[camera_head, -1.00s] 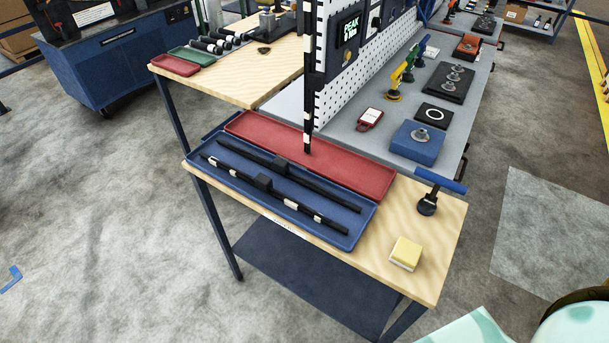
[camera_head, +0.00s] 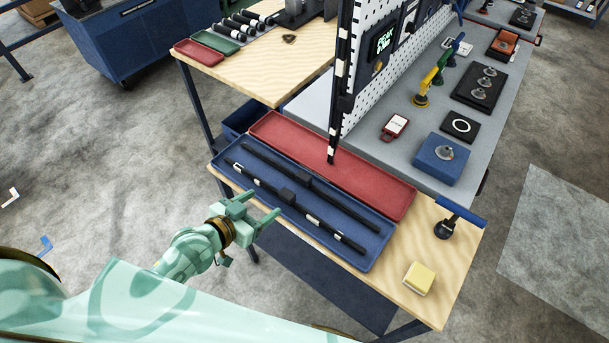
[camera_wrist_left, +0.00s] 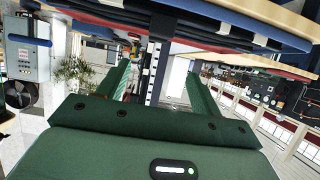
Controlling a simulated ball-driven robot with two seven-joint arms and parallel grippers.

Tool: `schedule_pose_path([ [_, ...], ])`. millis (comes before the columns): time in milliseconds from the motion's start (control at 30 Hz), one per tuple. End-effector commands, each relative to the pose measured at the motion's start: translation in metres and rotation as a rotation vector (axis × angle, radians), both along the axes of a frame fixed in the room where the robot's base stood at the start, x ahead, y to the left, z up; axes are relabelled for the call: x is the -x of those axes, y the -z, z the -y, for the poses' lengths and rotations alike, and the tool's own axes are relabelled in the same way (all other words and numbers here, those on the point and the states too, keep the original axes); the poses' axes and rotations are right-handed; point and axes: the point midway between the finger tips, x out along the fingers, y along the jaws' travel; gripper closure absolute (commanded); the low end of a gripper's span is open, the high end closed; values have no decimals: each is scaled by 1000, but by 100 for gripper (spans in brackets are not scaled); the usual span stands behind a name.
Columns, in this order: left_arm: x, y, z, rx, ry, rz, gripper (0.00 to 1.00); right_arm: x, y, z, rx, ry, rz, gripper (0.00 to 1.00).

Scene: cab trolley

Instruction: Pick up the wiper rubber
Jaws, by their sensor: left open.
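Two long dark strips lie side by side in the blue tray (camera_head: 368,268). The nearer strip has white bands (camera_head: 262,187); the farther one is plain black (camera_head: 340,198). I cannot tell which is the wiper rubber. Each has a black block near its middle. My left gripper (camera_head: 264,203) is open and empty, off the tray's near edge, its fingers pointing toward the nearer strip. In the left wrist view, its green fingers (camera_wrist_left: 158,72) are spread apart and dark undersides cross the top of the picture. My right gripper is out of view.
A red tray (camera_head: 398,202) lies behind the blue one. A white pegboard (camera_head: 372,85) rises behind the trays, with a black-and-white upright at its near edge.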

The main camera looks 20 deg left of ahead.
Motion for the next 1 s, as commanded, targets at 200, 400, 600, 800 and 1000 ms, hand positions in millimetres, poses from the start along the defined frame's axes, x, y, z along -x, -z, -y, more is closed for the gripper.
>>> schedule_pose_path([
  [200,-39,8,15,11,4,19,35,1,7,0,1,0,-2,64],
  [400,-79,26,30,11,4,18,35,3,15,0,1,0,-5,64],
  [600,-97,34,36,8,5,16,35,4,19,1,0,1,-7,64],
  [800,-119,47,47,11,4,16,35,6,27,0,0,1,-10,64],
  [1000,-139,56,54,10,4,16,35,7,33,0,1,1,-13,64],
])
